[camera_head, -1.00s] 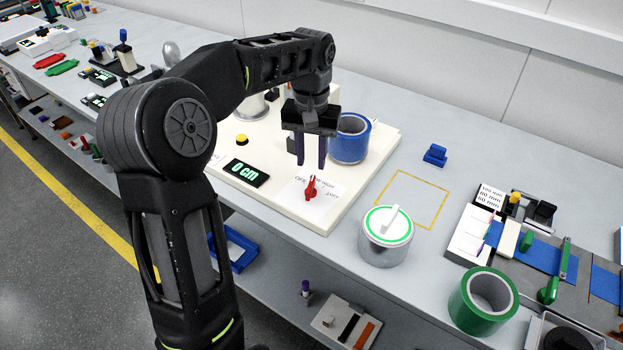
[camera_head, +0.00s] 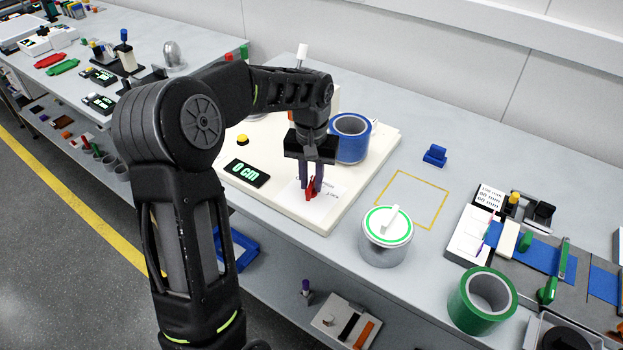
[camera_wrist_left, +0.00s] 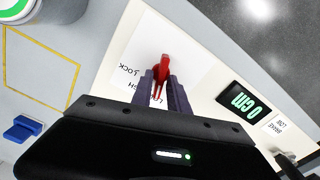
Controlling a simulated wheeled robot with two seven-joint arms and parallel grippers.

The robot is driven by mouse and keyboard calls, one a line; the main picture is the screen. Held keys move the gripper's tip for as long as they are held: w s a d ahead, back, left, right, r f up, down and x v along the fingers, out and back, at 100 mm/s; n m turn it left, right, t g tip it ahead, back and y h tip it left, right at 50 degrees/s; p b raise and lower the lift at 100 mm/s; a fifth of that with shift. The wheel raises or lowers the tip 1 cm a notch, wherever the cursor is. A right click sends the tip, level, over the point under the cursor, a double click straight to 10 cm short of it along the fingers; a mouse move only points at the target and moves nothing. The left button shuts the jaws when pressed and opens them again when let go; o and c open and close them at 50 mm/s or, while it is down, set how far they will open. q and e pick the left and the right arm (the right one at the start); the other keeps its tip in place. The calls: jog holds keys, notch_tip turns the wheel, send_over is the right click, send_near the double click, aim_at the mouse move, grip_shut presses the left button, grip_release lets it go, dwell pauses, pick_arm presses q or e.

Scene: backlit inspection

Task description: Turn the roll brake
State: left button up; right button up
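The roll brake appears as a red knob (camera_head: 311,187) on a white label near the front corner of the cream board (camera_head: 325,227). In the wrist view the red knob (camera_wrist_left: 161,68) points up the picture, near the printed word LOCK. My left gripper (camera_head: 311,186) is lowered over the knob, with its two dark fingers on either side of it. The wrist view shows the left fingertips (camera_wrist_left: 162,82) close beside the red handle; whether they press on it is unclear. The knob's base is partly hidden by the fingers. My right gripper is not in view.
A blue tape roll (camera_head: 350,150) stands on the board behind the gripper. A display (camera_head: 246,172) reads 0 cm, with a yellow button (camera_head: 242,140) behind it. A lidded can (camera_head: 386,250) stands to the right, beside an empty yellow outline (camera_head: 440,190).

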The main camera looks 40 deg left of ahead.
pick_arm(q)
grip_shut()
jog(key=shift+m, duration=0.5)
jog(key=m, duration=0.2)
jog(key=shift+m, duration=0.3)
jog(key=m, duration=0.3)
jog(key=shift+d+m, duration=0.15)
jog(key=shift+m, duration=0.15)
jog(key=m, duration=0.4)
jog(key=shift+m+p, duration=0.3)
jog(key=shift+p, duration=0.1)
jog(key=m, duration=0.4)
jog(key=shift+s+d, duration=0.1)
jog(key=shift+d, duration=0.05)
